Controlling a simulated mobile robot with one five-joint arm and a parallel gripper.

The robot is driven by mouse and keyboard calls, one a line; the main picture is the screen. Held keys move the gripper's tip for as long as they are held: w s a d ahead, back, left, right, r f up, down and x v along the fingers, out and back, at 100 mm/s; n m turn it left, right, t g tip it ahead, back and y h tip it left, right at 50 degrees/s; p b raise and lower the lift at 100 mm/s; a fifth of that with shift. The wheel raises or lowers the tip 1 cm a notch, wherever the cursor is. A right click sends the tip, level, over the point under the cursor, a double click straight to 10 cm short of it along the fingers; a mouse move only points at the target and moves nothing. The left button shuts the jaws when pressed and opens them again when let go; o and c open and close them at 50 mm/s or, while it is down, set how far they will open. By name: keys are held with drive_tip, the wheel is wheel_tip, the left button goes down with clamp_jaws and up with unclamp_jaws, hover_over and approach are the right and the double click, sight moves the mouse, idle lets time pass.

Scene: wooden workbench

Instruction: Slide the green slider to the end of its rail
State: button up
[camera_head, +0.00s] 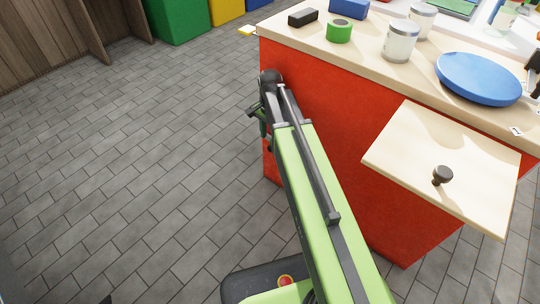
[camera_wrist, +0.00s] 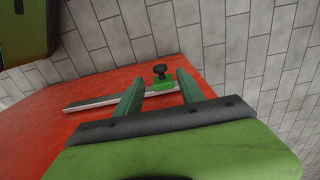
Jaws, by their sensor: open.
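The green slider (camera_wrist: 166,85) with a black knob (camera_wrist: 160,70) sits on a grey rail (camera_wrist: 90,102) on the red panel, in the wrist view. The slider is toward the right of the visible rail, and a long bare stretch of rail runs to the left. My gripper (camera_wrist: 160,77) is open, with its green fingers either side of the slider in the picture; I cannot tell whether they touch it. In the head view my gripper (camera_head: 259,118) is beside the bench's left edge, and my arm hides the slider and rail there.
The red-sided bench (camera_head: 325,110) carries a green tape roll (camera_head: 339,31), a black block (camera_head: 303,17), jars (camera_head: 400,42) and a blue plate (camera_head: 478,78). A wooden flap with a dark knob (camera_head: 442,174) juts out at right. Tiled floor at left is clear.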

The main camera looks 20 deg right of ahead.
sight(270, 147)
wheel_tip(270, 147, down, 6)
drive_tip(key=b, duration=0.4)
drive_tip(key=shift+r, duration=0.1)
clamp_jaws()
idle(1.1)
